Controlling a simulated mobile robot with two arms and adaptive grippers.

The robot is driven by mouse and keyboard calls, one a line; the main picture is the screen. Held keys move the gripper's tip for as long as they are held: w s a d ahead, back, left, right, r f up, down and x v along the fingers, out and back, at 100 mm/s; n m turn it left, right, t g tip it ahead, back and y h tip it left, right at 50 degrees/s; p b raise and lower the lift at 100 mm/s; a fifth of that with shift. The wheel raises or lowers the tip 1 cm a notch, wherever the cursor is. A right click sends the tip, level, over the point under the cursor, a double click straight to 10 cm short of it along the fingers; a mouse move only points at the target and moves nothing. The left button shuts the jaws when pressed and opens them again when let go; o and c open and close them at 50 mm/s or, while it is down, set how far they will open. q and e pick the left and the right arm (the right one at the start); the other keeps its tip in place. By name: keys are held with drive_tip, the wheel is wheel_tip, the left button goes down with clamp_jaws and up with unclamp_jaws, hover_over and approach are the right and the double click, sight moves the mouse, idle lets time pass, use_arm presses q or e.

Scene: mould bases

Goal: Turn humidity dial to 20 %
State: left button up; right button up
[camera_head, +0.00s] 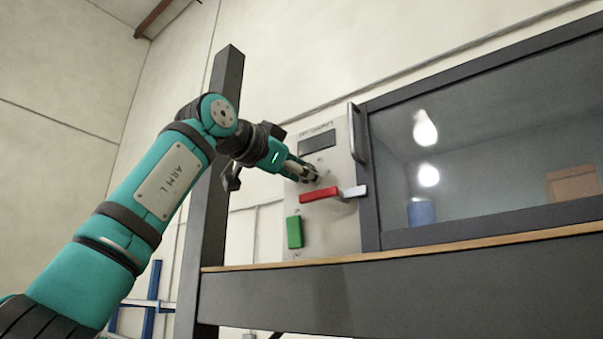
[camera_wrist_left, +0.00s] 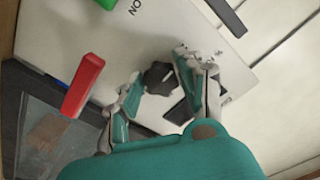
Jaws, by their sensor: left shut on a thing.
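The humidity dial is a small dark faceted knob (camera_wrist_left: 158,78) on the pale control panel (camera_head: 340,232), beside the dark display (camera_head: 318,141). My left gripper (camera_head: 309,174) is at the panel, just below the display. In the left wrist view its two fingers stand on either side of the knob, and the gripper (camera_wrist_left: 157,82) is shut on it. The dial's pointer and scale cannot be read. The display also shows dark in the left wrist view (camera_wrist_left: 182,111), with no readable number. My right gripper is not in view.
A red lever (camera_head: 320,194) sticks out just below the gripper, with a green switch (camera_head: 294,232) lower left. A glass-fronted cabinet (camera_head: 480,220) with a vertical handle (camera_head: 357,133) stands right of the panel. A dark post (camera_head: 212,205) stands behind my left arm.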

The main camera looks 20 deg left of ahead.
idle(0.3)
use_arm(q)
drive_tip(key=o, duration=1.2)
drive_tip(key=shift+c, duration=0.2)
drive_tip(key=shift+w, duration=0.1)
drive_tip(key=v, duration=1.2)
